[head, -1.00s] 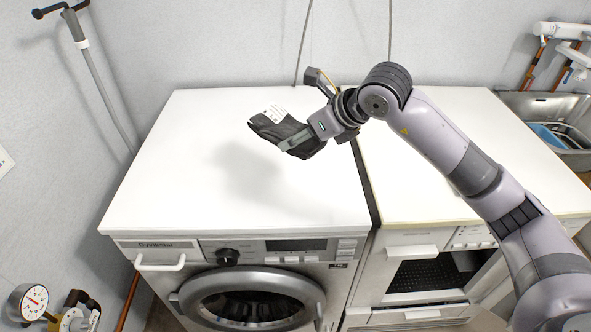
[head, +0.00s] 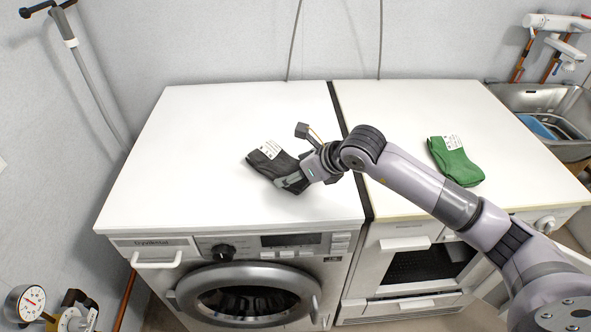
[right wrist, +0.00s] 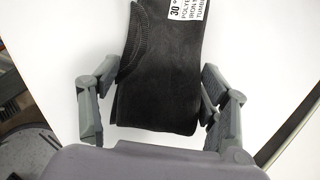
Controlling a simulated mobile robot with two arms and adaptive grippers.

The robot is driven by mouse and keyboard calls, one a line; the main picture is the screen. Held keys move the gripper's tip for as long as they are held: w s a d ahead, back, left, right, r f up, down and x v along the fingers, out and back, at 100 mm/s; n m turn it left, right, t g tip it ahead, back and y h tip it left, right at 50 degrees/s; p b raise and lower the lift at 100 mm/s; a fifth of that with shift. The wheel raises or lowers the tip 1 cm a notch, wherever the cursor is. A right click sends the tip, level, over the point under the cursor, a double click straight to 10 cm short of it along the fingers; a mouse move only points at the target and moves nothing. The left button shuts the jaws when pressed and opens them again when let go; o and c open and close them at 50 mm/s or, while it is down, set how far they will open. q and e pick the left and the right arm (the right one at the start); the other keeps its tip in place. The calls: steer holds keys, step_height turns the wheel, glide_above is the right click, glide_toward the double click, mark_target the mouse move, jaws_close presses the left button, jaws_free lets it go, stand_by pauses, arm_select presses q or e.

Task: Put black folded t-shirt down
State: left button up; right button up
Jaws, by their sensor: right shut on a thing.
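The black folded t-shirt (head: 266,160) has a white printed label. It is at the white top of the washing machine (head: 190,150), right of its middle. My right gripper (head: 287,184) is shut on the near right end of the shirt. In the right wrist view the black shirt (right wrist: 160,75) lies between the two fingers of the gripper (right wrist: 152,112), with its label at the top edge. The shirt is at or very close to the surface; I cannot tell whether it fully rests there. My left gripper is not in view.
A green folded garment (head: 456,162) with a white label lies on the white top (head: 400,110) of the oven to the right. A metal sink (head: 560,105) is at the far right. The washer top is clear left of the shirt.

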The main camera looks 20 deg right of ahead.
steer(key=shift+f, duration=0.1)
steer(key=o, duration=1.2)
steer(key=shift+o, duration=0.2)
steer(key=shift+s+r, duration=0.1)
steer(key=shift+r, duration=0.15)
steer(key=b+v, duration=0.1)
steer(key=v, duration=1)
steer(key=shift+s+r, duration=0.25)
steer(key=shift+s, duration=0.05)
steer(key=shift+d, duration=0.15)
